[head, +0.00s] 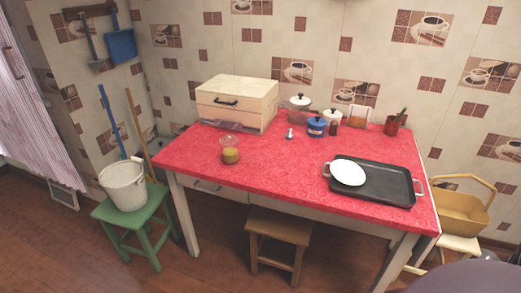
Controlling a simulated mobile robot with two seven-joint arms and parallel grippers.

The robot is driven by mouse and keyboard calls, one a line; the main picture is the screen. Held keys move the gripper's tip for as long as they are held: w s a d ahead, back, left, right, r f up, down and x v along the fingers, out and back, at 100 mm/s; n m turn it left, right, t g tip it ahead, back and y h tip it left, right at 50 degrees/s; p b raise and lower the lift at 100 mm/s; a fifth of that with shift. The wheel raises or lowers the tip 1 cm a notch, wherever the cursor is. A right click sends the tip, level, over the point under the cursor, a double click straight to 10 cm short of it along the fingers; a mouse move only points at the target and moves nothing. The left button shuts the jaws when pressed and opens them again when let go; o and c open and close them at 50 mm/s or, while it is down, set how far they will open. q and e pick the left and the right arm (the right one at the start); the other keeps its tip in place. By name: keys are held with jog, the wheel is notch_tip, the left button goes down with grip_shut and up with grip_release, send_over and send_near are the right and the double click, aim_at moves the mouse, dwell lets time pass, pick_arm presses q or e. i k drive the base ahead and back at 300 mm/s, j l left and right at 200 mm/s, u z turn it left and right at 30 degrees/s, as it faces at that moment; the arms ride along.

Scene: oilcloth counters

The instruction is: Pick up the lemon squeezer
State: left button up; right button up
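A small item with a clear, wide top and a yellow-green lower part (230,155) stands upright near the front left of the red-covered table (270,170). It may be the lemon squeezer, but it is too small to be sure. A small pale or metallic object (289,133) stands farther back near the middle; I cannot tell what it is. Neither of my grippers is in view.
A wooden bread box (237,98), a blue pot (316,127) and other kitchenware line the back. A black tray (385,183) with a white plate (348,173) fills the right. A brown stool (278,232) stands at the front; a green stool (140,214) holds a bucket (124,187).

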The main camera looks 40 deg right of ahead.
aim_at(230, 143)
jog(key=i+z, duration=0.1)
jog(key=z, duration=0.3)
jog(key=i+j+z, duration=0.1)
jog(key=z, duration=0.25)
jog(key=i+j+z, duration=0.1)
jog(key=z, duration=0.3)
jog(key=i+j+z, duration=0.1)
jog(key=j+z, duration=0.15)
jog(key=j, duration=0.2)
jog(key=i+j+z, duration=0.1)
jog(key=j+z, duration=0.15)
jog(key=j, duration=0.2)
jog(key=i+j+z, duration=0.1)
jog(key=j, duration=0.45)
jog(key=i+j+z, duration=0.1)
jog(key=j, duration=0.45)
jog(key=i+j, duration=0.1)
jog(key=j, duration=0.45)
jog(key=z, duration=0.05)
